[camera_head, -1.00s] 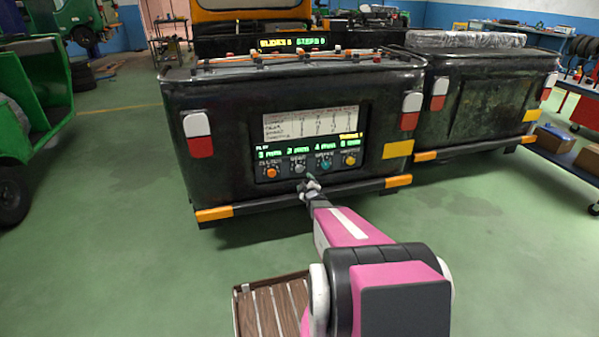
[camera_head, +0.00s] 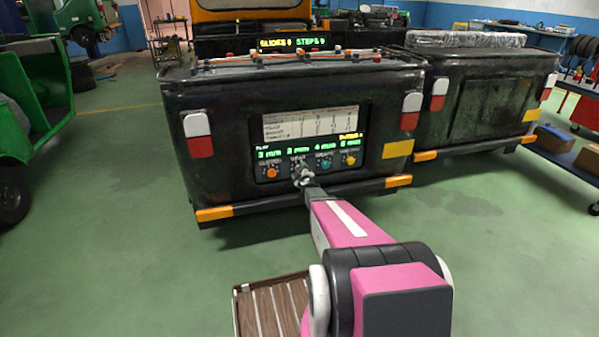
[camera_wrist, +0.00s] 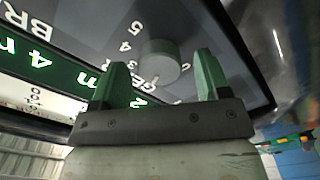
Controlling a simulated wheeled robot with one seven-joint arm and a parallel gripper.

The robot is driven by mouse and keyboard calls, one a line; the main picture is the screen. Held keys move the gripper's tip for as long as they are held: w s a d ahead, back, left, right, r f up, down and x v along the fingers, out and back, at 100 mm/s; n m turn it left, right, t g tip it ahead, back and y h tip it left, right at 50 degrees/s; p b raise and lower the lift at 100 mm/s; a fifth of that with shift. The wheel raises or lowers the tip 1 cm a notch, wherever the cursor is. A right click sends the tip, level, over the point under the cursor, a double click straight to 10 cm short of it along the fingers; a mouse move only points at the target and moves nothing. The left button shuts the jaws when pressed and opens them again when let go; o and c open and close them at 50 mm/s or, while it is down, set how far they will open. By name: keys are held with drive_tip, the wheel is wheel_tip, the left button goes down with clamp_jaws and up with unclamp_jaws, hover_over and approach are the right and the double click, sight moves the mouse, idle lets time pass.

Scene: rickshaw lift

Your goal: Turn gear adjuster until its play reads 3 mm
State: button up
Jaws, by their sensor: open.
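The gear adjuster is a grey round knob (camera_wrist: 158,58) with a partly hidden "GE" label and a number scale around it in the wrist view. My gripper (camera_wrist: 162,72) is open, with one green finger on either side of the knob as seen there. I cannot tell whether the fingers touch it. In the head view my gripper (camera_head: 304,174) covers the gear knob on the black panel. The green play readout (camera_head: 298,150) above the knobs seems to show 3 mm, 2 mm, 4 mm and 6 mm from left to right. The second, over gear, is small and hard to read.
An orange clutch knob (camera_head: 272,173) is left of my gripper. A teal brake knob (camera_head: 325,163) and a yellow-orange knob (camera_head: 349,160) are close on its right. A printed table (camera_head: 310,124) is above. The orange-ended bumper (camera_head: 215,214) runs below the panel.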

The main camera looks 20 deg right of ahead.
drive_tip(key=shift+w, duration=0.2)
drive_tip(key=c, duration=0.9)
drive_tip(key=shift+m, duration=3.9)
